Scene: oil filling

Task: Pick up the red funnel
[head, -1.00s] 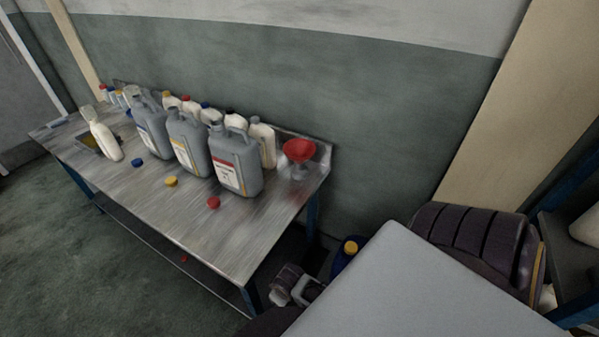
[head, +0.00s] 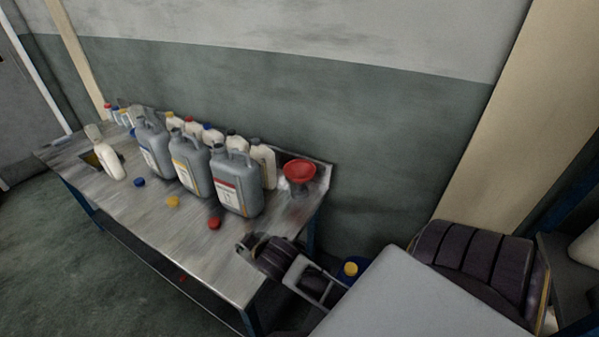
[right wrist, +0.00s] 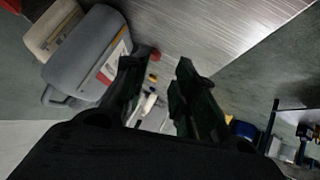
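The red funnel (head: 299,171) stands at the right end of the metal table (head: 165,225), right of the grey jugs, its wide mouth up. It rests on a clear or shiny base that I cannot make out well. In the head view my right wrist comes in over the table's near right corner, in front of the funnel and apart from it. My left gripper is not in view.
A grey jug with a red label (head: 237,185) stands just left of the funnel, with more grey jugs and white bottles beyond. A red cap (head: 214,223) and a yellow cap (head: 173,202) lie on the table's front part. A wall stands close behind the table.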

